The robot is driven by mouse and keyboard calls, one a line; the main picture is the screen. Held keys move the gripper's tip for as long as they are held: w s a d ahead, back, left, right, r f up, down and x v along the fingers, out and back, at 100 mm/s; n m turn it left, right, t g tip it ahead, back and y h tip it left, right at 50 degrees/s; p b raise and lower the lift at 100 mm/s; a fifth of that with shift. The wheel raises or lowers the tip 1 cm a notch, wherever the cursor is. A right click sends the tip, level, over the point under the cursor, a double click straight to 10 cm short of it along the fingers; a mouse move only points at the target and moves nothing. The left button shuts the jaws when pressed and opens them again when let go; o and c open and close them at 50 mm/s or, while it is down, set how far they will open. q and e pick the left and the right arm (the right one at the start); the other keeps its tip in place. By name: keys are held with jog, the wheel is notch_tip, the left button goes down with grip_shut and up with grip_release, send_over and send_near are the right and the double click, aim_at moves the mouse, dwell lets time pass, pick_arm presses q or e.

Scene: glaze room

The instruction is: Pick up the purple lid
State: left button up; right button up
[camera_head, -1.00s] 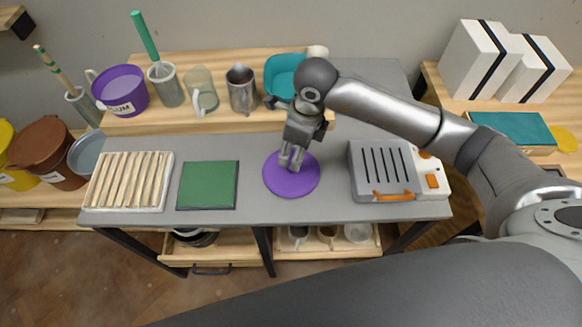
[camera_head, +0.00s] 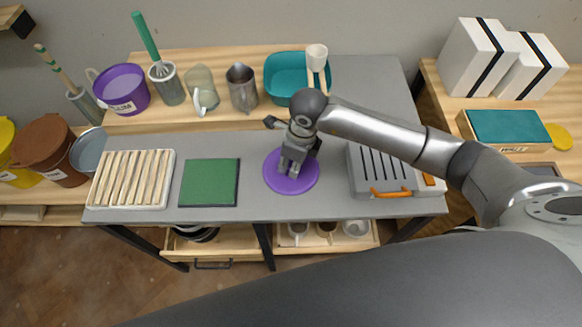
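The purple lid (camera_head: 302,187) lies flat on the grey table (camera_head: 256,205), between the green mat and the grey slotted appliance. My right gripper (camera_head: 288,172) points down over the lid, its fingertips at or just above the lid's upper middle. The fingers look a little apart, but whether anything small sits between them is hidden. The gripper covers part of the lid's far side. My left gripper is not in view.
A green mat (camera_head: 209,182) and a white slatted rack (camera_head: 131,180) lie left of the lid. The grey slotted appliance (camera_head: 376,171) stands close on the right. A teal basin (camera_head: 286,75), a metal pitcher (camera_head: 242,90) and a purple bucket (camera_head: 123,90) stand on the raised back shelf.

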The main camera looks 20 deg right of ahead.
jog(key=c, duration=0.5)
grip_shut()
jog(key=shift+r, duration=0.15)
